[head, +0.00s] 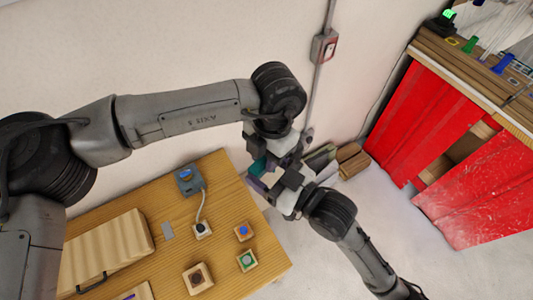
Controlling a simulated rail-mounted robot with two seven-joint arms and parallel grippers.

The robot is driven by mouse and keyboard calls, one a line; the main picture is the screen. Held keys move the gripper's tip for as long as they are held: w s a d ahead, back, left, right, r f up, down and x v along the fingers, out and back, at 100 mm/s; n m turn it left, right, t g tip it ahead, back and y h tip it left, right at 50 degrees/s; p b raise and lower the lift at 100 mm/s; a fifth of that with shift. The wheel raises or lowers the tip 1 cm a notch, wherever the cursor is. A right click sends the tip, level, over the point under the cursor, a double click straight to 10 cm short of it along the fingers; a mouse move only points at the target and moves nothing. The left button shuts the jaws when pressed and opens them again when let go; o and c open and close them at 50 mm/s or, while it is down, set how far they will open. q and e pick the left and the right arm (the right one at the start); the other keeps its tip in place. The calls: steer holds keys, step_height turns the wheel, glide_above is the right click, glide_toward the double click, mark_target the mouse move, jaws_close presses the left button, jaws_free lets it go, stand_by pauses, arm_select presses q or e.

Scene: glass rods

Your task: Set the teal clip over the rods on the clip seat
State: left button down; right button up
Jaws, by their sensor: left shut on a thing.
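A small teal piece, which looks like the teal clip (257,166), shows among the gripper parts in the middle of the head view. My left gripper (260,159) is shut on it, above the floor past the table's right corner. My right gripper (268,183) is just below and beside it; the two grippers crowd together and overlap in the picture. I cannot tell whether the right fingers are open or touch the clip. Thin pale rods (511,28) show at the top right on the wooden bench. I cannot make out the clip seat.
A wooden table (177,237) at lower left bears a blue-grey device (188,179) with a cable, button blocks (247,260) and a light wooden board (105,250). The bench (465,85) with red curtains (425,120) stands at right. Brown boxes (352,160) sit by the wall. Floor between is clear.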

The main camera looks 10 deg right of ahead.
steer(key=o, duration=0.4)
steer(key=shift+w, duration=0.1)
steer(key=shift+d, duration=0.1)
steer(key=shift+d, duration=0.1)
